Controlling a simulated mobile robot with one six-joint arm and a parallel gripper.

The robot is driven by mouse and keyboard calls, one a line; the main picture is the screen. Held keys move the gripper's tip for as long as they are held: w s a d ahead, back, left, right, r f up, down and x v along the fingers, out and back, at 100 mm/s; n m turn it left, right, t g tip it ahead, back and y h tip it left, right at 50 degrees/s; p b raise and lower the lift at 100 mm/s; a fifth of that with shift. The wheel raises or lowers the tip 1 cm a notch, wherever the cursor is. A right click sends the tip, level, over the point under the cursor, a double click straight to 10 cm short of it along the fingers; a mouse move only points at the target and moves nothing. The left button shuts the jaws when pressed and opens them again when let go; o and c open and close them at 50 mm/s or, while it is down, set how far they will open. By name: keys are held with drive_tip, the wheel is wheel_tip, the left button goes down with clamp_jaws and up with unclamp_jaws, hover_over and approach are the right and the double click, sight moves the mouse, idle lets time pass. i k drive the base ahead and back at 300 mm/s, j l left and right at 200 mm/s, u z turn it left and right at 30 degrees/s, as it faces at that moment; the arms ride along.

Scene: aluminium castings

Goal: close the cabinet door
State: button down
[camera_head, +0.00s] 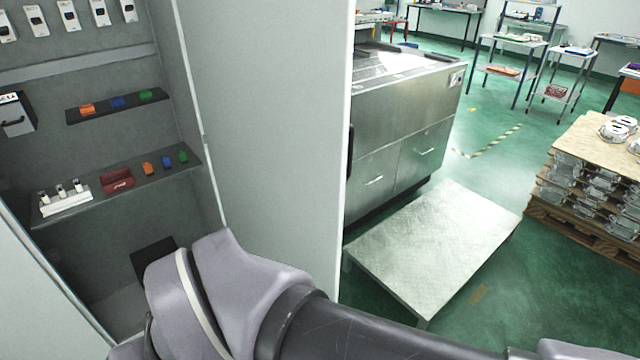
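The cabinet (102,60) is open at the left, with its grey interior and shelves in plain sight. Its door (270,120) is a pale grey panel standing open, hinged at the cabinet's right side and reaching out toward me. A dark handle (350,152) shows at the door's free edge. My arm crosses the bottom of the view, in front of the door's lower part and the cabinet's lower right. My gripper is not in view, so its state and any contact with the door are hidden.
Two shelves (160,168) hold small coloured items, and tags hang above. Right of the door are a low metal platform (435,245) and a metal machine (410,120). A wooden pallet stack (598,145) with castings stands at far right. Green floor (490,135) lies between them.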

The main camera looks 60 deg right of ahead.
sight(271, 79)
drive_tip(key=k+l, duration=0.1)
drive_tip(key=l, duration=0.3)
drive_tip(key=k+l, duration=0.1)
drive_tip(key=l, duration=0.25)
drive_tip(key=k+l+u, duration=0.1)
drive_tip(key=l, duration=0.3)
drive_tip(key=k+l, duration=0.15)
drive_tip(key=l, duration=0.2)
drive_tip(key=k+l, duration=0.15)
drive_tip(key=l, duration=0.25)
drive_tip(key=k+l+u, duration=0.1)
drive_tip(key=l, duration=0.25)
drive_tip(key=k+l, duration=0.15)
drive_tip(key=l, duration=0.2)
drive_tip(key=k+l, duration=0.15)
drive_tip(key=l, duration=0.2)
drive_tip(key=l+u, duration=0.05)
